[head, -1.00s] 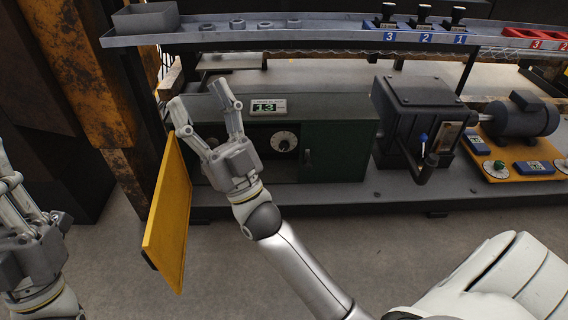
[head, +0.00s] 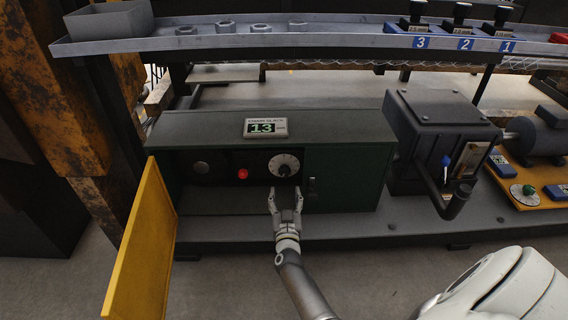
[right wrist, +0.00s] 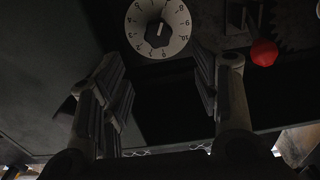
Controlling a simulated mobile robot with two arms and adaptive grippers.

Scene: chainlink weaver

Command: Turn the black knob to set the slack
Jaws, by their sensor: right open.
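The black knob (head: 284,171) sits at the centre of a white numbered dial on the dark panel inside the green cabinet (head: 345,180). In the right wrist view the knob (right wrist: 158,34) shows at the top, with a white pointer mark. My right gripper (head: 286,193) is open just below the dial in the head view, its fingers pointing up at the panel. In the right wrist view its fingers (right wrist: 160,85) stand apart with nothing between them. It does not touch the knob. A display (head: 266,128) on top of the cabinet reads 13.
A red button (head: 243,174) is left of the dial. The yellow door (head: 145,245) stands open at left. A black machine with a crank handle (head: 443,135) stands right of the cabinet. A grey shelf (head: 340,40) runs above.

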